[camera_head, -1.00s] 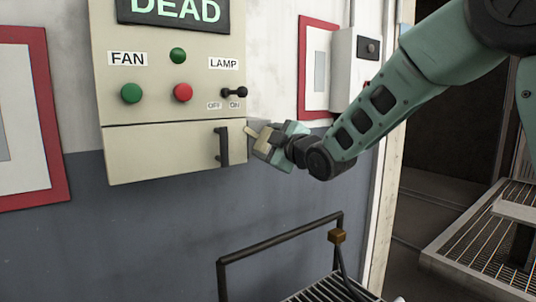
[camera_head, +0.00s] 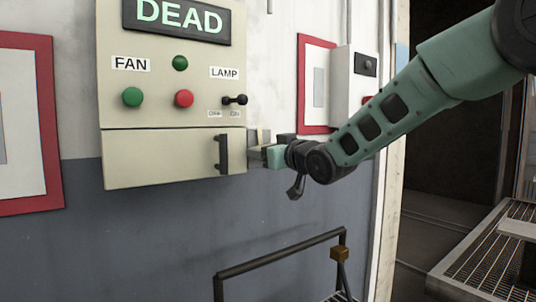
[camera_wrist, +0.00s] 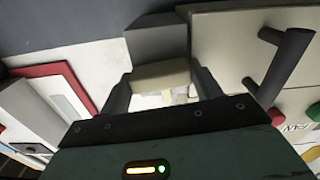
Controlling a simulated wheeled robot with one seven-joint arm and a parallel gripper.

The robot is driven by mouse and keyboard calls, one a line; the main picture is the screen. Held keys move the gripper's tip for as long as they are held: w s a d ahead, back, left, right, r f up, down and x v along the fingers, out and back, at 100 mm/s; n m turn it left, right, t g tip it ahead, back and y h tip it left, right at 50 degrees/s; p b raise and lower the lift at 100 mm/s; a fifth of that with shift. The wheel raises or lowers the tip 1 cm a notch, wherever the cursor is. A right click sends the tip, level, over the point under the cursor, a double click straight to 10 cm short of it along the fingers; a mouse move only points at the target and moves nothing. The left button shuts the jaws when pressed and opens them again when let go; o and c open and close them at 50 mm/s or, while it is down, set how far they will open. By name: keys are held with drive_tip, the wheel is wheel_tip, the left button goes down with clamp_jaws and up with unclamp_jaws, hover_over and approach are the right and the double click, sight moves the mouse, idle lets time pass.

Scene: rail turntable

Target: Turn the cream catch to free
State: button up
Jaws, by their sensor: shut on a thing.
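The cream catch (camera_wrist: 160,75) is a pale block at the right side of the grey-beige control box. In the wrist view it lies between the two dark fingers of my gripper (camera_wrist: 162,88), which is shut on it. In the head view my gripper (camera_head: 257,155) reaches in from the right, roughly level, beside the box's lower door (camera_head: 160,160). There the catch is small and partly hidden by the fingers, so its exact angle is hard to tell.
The box carries a DEAD display (camera_head: 180,17), green and red buttons, a lamp switch (camera_head: 235,100) and a dark door handle (camera_head: 222,154) close to my gripper. A dark rail (camera_head: 280,253) stands below. A red-framed panel (camera_head: 317,85) hangs to the right.

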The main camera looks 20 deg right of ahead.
drive_tip(key=shift+f+m, duration=0.1)
drive_tip(key=shift+m, duration=0.5)
drive_tip(key=o, duration=1)
drive_tip(key=shift+s, duration=0.1)
drive_tip(key=b+v, duration=0.2)
drive_tip(key=v, duration=1.5)
drive_tip(key=shift+s, duration=0.1)
